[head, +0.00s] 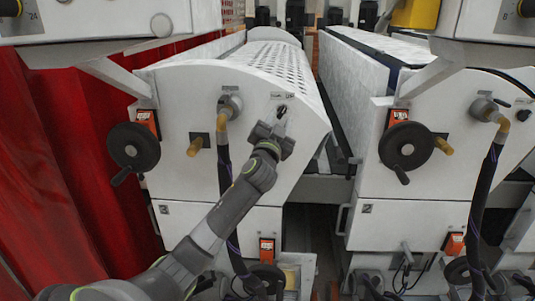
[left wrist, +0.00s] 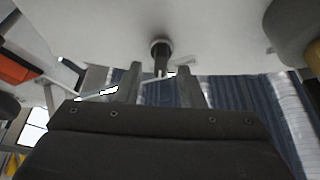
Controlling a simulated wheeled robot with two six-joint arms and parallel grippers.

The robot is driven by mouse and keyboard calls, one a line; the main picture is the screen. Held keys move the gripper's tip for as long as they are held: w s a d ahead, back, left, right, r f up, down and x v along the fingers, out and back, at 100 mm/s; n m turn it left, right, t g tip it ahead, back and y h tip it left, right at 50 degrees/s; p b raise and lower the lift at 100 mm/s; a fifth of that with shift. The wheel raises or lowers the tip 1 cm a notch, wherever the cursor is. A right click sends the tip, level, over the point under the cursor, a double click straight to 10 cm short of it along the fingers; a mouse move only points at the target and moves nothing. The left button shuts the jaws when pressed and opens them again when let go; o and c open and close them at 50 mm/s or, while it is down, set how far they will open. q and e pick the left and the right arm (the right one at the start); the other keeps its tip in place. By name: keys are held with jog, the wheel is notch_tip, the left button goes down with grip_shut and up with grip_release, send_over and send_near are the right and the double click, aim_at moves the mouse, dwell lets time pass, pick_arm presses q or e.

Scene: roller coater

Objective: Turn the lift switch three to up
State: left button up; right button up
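A small black switch (head: 282,111) sits on the upper right of the left machine's white end panel, under small labels too small to read. My left gripper (head: 280,124) is just below it, pointing up at the panel. In the left wrist view the switch (left wrist: 160,56) stands out from the white panel, with its lower end between the two fingertips of my left gripper (left wrist: 161,76). The fingers are apart, with gaps on both sides of the switch, so the gripper looks open. Whether a finger touches the switch cannot be told. My right gripper is out of view.
A black handwheel (head: 134,147) and a hose fitting (head: 230,104) are left of my arm on the same panel. A similar machine (head: 420,190) stands to the right, with its own black switch (head: 523,115). A red curtain (head: 60,180) hangs at the left.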

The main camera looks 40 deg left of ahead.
pick_arm(q)
jog(key=b+v, duration=0.4)
jog(key=v, duration=1.1)
jog(key=shift+a+f, duration=0.1)
